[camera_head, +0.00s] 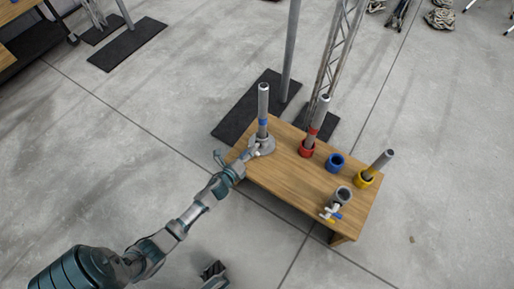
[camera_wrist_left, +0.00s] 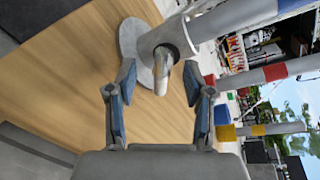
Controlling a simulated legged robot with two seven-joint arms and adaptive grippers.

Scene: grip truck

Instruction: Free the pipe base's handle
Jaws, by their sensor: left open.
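The grey pipe base (camera_head: 266,145) stands at the left end of the wooden table, with an upright grey pipe (camera_head: 263,105) with a blue band in it. In the left wrist view the round base (camera_wrist_left: 131,40) and its silver handle (camera_wrist_left: 162,65) show; the handle points towards me. My left gripper (camera_head: 238,157) is at the table's left edge beside the base. In the wrist view its two blue-padded fingers (camera_wrist_left: 160,88) are spread, one on each side of the handle's end, with gaps to both.
The wooden table (camera_head: 285,172) also bears a red holder (camera_head: 306,149) with a pipe, a blue holder (camera_head: 336,162), a yellow holder (camera_head: 363,180) with a tilted pipe, and a grey fitting (camera_head: 343,195) with coloured handles nearby. Metal posts stand behind. The floor in front is mostly clear.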

